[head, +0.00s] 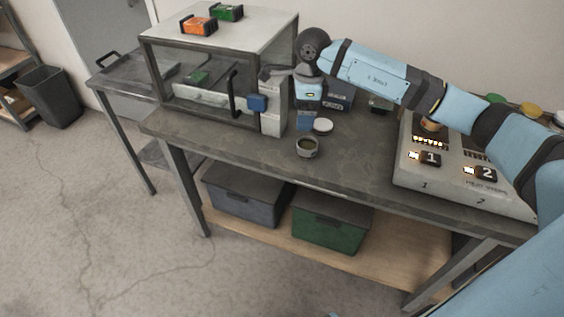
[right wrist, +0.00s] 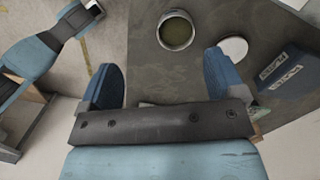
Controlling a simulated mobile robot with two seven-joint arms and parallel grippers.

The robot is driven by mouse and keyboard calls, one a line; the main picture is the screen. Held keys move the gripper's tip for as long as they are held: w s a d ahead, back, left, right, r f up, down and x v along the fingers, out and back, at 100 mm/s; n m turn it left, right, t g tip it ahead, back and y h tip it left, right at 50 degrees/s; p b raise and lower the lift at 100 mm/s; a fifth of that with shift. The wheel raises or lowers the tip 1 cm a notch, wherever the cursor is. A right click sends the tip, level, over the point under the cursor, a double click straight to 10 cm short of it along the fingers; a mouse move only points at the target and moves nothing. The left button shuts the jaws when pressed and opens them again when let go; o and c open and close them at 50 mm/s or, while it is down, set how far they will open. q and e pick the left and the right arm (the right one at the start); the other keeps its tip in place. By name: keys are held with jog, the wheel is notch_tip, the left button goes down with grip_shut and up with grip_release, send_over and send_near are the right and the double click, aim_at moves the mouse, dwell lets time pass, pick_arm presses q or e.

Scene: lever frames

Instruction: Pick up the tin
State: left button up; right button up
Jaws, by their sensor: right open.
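The tin (head: 307,148) is a small round open pot with a pale rim and dark greenish inside, upright near the bench's front edge. It also shows in the right wrist view (right wrist: 176,31), just beyond the fingertips and roughly between their lines. A white round lid (head: 323,125) lies behind it and shows in the right wrist view (right wrist: 233,48) near one fingertip. My right gripper (head: 305,121) points down above the bench, behind the tin; its blue fingers are apart and empty in the right wrist view (right wrist: 163,70).
A glass-fronted cabinet (head: 213,97) with a dark handle stands left of my gripper, orange and green items on top. A dark blue box (right wrist: 290,76) stands behind the lid. Bench between is mostly clear.

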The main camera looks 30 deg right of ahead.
jog(key=d, duration=0.1)
jog(key=h, duration=0.1)
send_over(307, 146)
jog(key=f, duration=0.7)
jog(key=shift+w+a+f+b, duration=0.15)
jog(key=shift+a+f+b, duration=0.1)
jog(key=shift+f+b, duration=0.1)
jog(key=shift+d+f, duration=0.15)
jog(key=shift+f, duration=1.2)
jog(key=shift+d+f, duration=0.1)
jog(key=shift+f, duration=1.2)
jog(key=c, duration=1.1)
